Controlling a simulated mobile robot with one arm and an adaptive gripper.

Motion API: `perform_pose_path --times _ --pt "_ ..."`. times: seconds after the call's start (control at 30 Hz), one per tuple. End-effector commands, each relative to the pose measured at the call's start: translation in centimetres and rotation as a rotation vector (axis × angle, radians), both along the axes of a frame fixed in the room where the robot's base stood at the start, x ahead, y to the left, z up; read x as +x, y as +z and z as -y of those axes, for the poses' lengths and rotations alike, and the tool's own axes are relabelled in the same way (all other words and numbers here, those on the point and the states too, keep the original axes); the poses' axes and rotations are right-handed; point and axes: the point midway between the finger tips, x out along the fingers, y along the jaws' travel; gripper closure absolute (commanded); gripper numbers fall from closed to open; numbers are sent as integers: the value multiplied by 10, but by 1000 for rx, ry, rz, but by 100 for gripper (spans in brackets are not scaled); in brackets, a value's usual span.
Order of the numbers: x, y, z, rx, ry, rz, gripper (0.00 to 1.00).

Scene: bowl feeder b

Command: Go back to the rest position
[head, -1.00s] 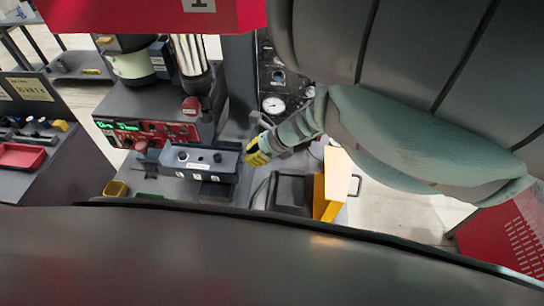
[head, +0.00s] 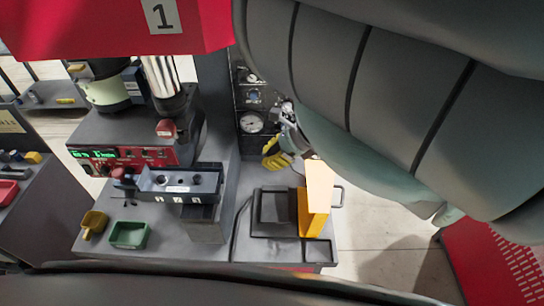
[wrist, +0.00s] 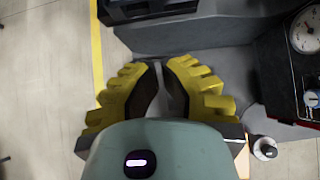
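My gripper shows in the head view (head: 276,154) with its yellow fingers in front of the gauge panel, to the right of the dark column. In the wrist view my gripper (wrist: 163,64) has two ribbed yellow fingers with dark inner pads. A narrow gap shows between the fingertips, and nothing is visible in it. The gripper is apart from the grey block with round holes (head: 180,182), which stands to its lower left. My arm hides much of the right side of the head view.
A gauge panel (head: 252,97) is close behind my gripper. Below it are a black tray (head: 272,214) and an upright yellow-orange panel (head: 316,197). A green bin (head: 129,235) and a yellow scoop-like bin (head: 93,223) sit at the bench's left.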

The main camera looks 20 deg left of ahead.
Motion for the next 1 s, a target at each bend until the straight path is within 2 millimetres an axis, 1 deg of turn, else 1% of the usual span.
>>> perform_pose_path --times 0.13,0.33,0.37,0.43,0.47,0.57,0.6,0.67,0.7,0.73,0.8,0.87,0.9,0.97,1.0 --pt "1 4 5 -1 -2 -3 100" --pt "2 4 5 -1 -2 4 100" --pt "4 3 4 -2 -3 14 100" --pt "15 -2 0 -8 -5 65 100" --pt "22 -6 -2 -15 -9 102 100" --pt "58 -21 -9 -50 -38 267 100" --pt "76 -27 -9 -74 -57 347 100" --pt "105 -35 -7 -120 -93 479 100" --pt "124 -39 -3 -156 -120 565 100" --pt "137 -42 1 -186 -142 627 100" --pt "166 -44 15 -266 -194 768 100" --pt "188 -43 32 -347 -242 888 100" --pt "199 -41 44 -403 -269 964 100" --pt "213 -36 66 -501 -315 1074 100" --pt "221 -30 82 -567 -345 1148 100"
